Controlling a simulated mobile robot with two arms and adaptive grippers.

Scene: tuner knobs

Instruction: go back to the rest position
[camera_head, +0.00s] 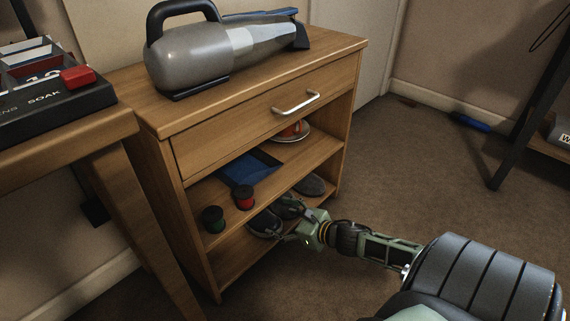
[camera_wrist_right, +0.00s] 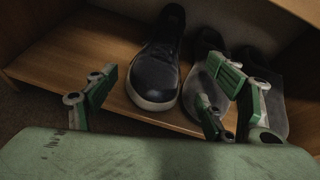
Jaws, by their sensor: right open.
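My right gripper (camera_head: 285,222) reaches in from the right to the front of the wooden cabinet's (camera_head: 262,125) lower shelf. In the right wrist view my right gripper (camera_wrist_right: 150,100) is open, its green fingers spread wide with nothing between them close by. A dark shoe (camera_wrist_right: 155,70) with a pale sole lies on the shelf ahead, between the fingers in the picture. Another pair of dark footwear (camera_wrist_right: 268,88) lies to its right, partly hidden by the right fingers. My left gripper is not in view.
A handheld vacuum (camera_head: 205,55) stands on the cabinet top. The middle shelf holds a green spool (camera_head: 213,219), a red spool (camera_head: 243,197) and a blue item (camera_head: 250,164). A wooden table (camera_head: 75,140) stands at the left. Carpet (camera_head: 420,160) to the right is mostly free.

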